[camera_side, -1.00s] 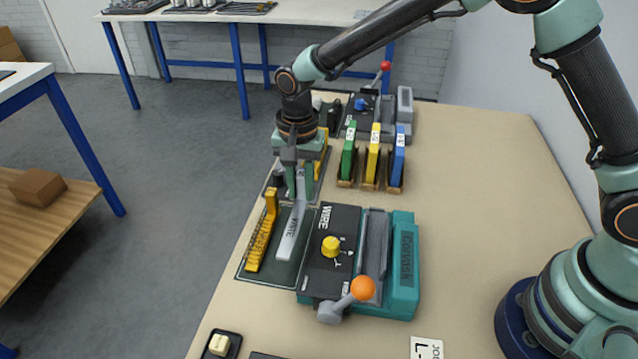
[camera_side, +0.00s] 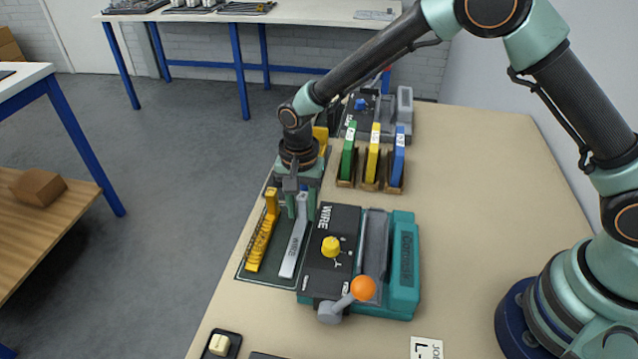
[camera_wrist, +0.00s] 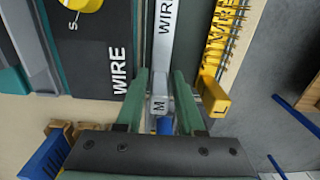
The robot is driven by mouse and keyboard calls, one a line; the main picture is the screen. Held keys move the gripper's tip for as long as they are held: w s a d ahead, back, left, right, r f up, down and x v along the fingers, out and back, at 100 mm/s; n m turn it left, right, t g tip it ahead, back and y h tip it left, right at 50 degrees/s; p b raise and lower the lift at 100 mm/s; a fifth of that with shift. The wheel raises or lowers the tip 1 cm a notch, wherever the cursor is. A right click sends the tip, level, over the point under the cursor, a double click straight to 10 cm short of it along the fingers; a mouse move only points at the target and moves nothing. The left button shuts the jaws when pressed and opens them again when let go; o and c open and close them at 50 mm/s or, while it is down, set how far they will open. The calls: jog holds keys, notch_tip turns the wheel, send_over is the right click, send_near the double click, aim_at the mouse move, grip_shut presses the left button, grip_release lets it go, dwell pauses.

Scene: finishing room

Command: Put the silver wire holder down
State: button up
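The silver wire holder (camera_side: 294,252), marked WIRE, lies along the dark mat (camera_side: 262,277) between the yellow holder and the black WIRE panel. It appears to rest on the mat. In the wrist view the silver holder (camera_wrist: 163,45) runs away from me, its raised end marked M between my fingers. My gripper (camera_side: 301,212) is low around that raised end, one green finger on each side. In the wrist view my gripper (camera_wrist: 162,75) looks slightly open, with a narrow gap beside the raised end. The fingertips' lowest part is hard to see.
The yellow toothed holder (camera_side: 262,238) stands close on the left. The black WIRE panel (camera_side: 320,270) with a yellow knob and the teal machine (camera_side: 404,265) with an orange-balled lever are on the right. Green, yellow and blue upright pieces (camera_side: 373,160) stand behind. The right tabletop is clear.

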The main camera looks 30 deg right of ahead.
notch_tip(320, 180, up, 12)
jog(key=shift+f, duration=0.25)
jog(key=s+d+r+n+t, duration=0.35)
jog(key=s+d+r, duration=0.25)
jog(key=d+r, duration=0.5)
jog(key=s+d+r+n+t, duration=0.1)
jog(key=s+d+n+t, duration=0.1)
jog(key=s+d+n, duration=0.3)
jog(key=s+d, duration=0.3)
jog(key=s, duration=0.1)
jog(key=shift+d+r, duration=0.15)
jog(key=shift+d, duration=0.1)
